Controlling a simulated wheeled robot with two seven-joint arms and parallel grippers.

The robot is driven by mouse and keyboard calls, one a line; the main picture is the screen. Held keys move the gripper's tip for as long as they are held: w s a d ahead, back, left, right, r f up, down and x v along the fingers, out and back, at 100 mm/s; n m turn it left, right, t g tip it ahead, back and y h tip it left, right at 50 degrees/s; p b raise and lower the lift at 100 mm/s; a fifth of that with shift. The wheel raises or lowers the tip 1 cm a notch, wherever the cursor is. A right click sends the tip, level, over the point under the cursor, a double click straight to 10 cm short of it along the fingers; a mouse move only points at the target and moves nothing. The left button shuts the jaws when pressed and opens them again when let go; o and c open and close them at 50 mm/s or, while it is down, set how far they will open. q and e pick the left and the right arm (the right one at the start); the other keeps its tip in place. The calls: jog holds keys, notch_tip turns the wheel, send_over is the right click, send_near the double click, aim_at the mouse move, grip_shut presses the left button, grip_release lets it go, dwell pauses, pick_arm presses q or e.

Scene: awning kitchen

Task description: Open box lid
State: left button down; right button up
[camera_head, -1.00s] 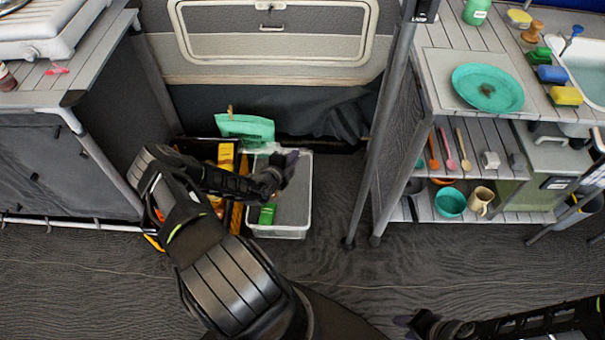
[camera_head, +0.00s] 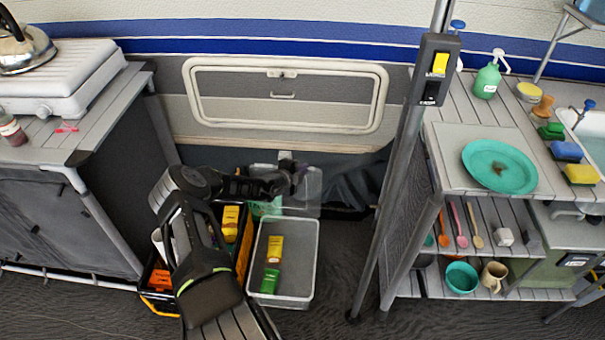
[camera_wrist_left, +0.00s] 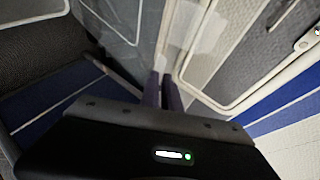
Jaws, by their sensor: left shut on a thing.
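The clear plastic box (camera_head: 314,262) stands on the floor with its top uncovered. A yellow item (camera_head: 275,248) and a green item (camera_head: 270,281) lie in it. A translucent lid (camera_head: 308,198) is raised behind the box's far edge. My left gripper (camera_head: 298,176) is shut on the lid near its upper part. In the left wrist view, the fingers (camera_wrist_left: 166,92) are close together, with the see-through lid (camera_wrist_left: 203,35) at their tips. My right gripper is out of view.
A dark crate (camera_head: 245,262) with yellow items stands left of the box, partly hidden by my arm. A stove cabinet (camera_head: 110,180) is at the left. A shelf unit (camera_head: 425,215) and a pole (camera_head: 398,170) are at the right. Floor right of the box is clear.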

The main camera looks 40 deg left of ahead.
pick_arm(q)
jog(key=c, duration=1.6)
grip_release()
jog(key=shift+c, duration=0.2)
jog(key=shift+s, duration=0.1)
jog(key=p+v, duration=0.1)
jog(key=v, duration=0.6)
jog(key=shift+s+p, duration=0.3)
jog(key=shift+r, duration=0.15)
